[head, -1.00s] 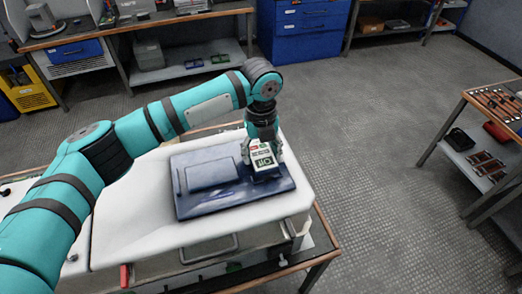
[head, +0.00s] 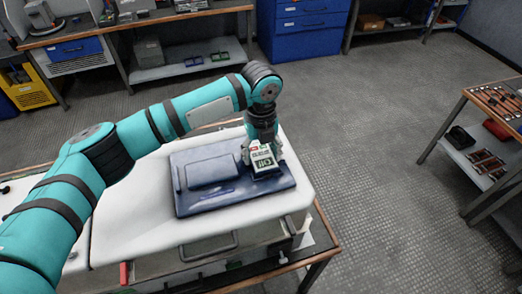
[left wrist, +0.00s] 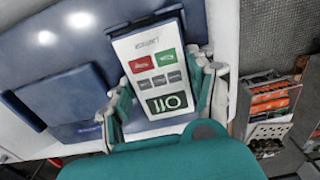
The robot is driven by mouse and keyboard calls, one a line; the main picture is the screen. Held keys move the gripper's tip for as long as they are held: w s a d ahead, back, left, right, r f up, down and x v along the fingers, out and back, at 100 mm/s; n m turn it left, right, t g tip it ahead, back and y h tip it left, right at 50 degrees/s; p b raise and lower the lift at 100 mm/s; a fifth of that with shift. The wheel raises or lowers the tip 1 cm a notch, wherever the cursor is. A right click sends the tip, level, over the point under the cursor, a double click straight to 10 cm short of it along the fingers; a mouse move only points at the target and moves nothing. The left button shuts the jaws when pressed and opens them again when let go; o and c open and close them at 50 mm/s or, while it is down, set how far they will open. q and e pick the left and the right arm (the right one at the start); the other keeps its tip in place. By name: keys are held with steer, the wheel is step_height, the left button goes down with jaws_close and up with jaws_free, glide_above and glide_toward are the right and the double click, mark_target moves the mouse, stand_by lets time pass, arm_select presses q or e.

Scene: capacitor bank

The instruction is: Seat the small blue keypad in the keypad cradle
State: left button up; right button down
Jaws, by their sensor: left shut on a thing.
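My left gripper (head: 262,153) is shut on the small keypad (head: 262,161), over the right part of a dark blue panel (head: 215,203) on a white housing. The left wrist view shows the keypad (left wrist: 152,64) between the two fingers of the left gripper (left wrist: 165,80). It has a white face, red and green keys, several grey keys, a dark display and blue edges. The keypad cradle is not clearly visible; the keypad and gripper cover that part of the panel. I cannot tell whether the keypad touches the panel. My right gripper is not in view.
A raised blue rectangle (head: 212,173) is on the panel's left part. The white housing (head: 125,237) rests on a workbench (head: 325,240). A shelf table (head: 470,155) with tools stands at the right. Blue drawers (head: 300,25) stand behind. The floor between is clear.

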arm_select(q)
steer(key=o, duration=1.4)
